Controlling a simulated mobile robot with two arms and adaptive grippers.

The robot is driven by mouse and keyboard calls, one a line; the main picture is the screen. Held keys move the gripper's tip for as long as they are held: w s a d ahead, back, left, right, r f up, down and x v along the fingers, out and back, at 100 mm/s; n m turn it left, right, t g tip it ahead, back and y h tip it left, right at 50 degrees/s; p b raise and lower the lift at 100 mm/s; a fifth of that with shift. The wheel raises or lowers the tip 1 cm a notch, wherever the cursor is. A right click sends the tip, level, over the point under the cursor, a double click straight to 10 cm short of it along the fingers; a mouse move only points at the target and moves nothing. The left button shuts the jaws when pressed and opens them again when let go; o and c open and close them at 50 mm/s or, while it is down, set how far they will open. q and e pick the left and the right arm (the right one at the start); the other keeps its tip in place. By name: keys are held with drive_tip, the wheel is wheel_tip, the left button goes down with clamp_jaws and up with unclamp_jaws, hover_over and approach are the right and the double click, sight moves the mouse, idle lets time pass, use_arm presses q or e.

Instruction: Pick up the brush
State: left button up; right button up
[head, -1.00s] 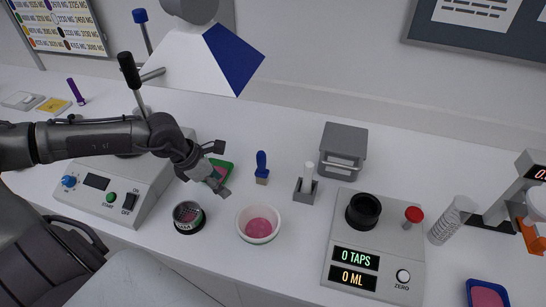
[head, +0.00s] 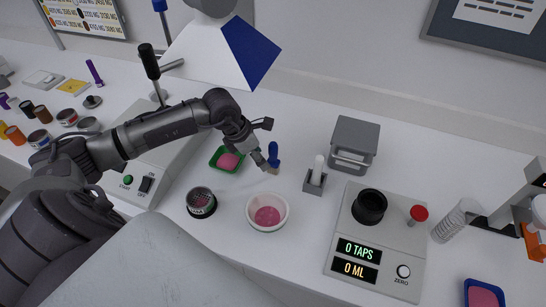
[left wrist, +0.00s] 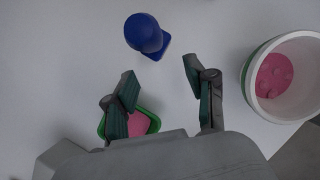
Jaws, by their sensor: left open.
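The brush (head: 273,156) has a blue handle and a pale lower end, and stands upright on the white table. In the left wrist view the brush (left wrist: 146,35) shows from above as a blue shape, just beyond the fingertips. My left gripper (head: 261,144) is open and beside the brush, on its left in the head view. In the left wrist view my left gripper (left wrist: 160,76) has its fingers spread with nothing between them. My right gripper is not in view.
A white bowl with pink contents (head: 267,212), a dark jar (head: 201,203) and a grey holder with a white stick (head: 315,178) stand nearby. A grey drawer box (head: 354,146) is behind; a tap counter (head: 376,240) is right.

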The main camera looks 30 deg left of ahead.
sight(273, 154)
use_arm(q)
drive_tip(key=w+d+p, duration=0.2)
drive_tip(key=w, duration=0.1)
drive_tip(key=shift+w+d, duration=0.15)
drive_tip(key=shift+w, duration=0.1)
drive_tip(key=shift+w+f, duration=0.1)
drive_tip(key=shift+f, duration=0.4)
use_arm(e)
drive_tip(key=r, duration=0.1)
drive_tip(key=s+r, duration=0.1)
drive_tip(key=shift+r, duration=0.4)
use_arm(q)
drive_tip(key=shift+c, duration=1)
clamp_jaws()
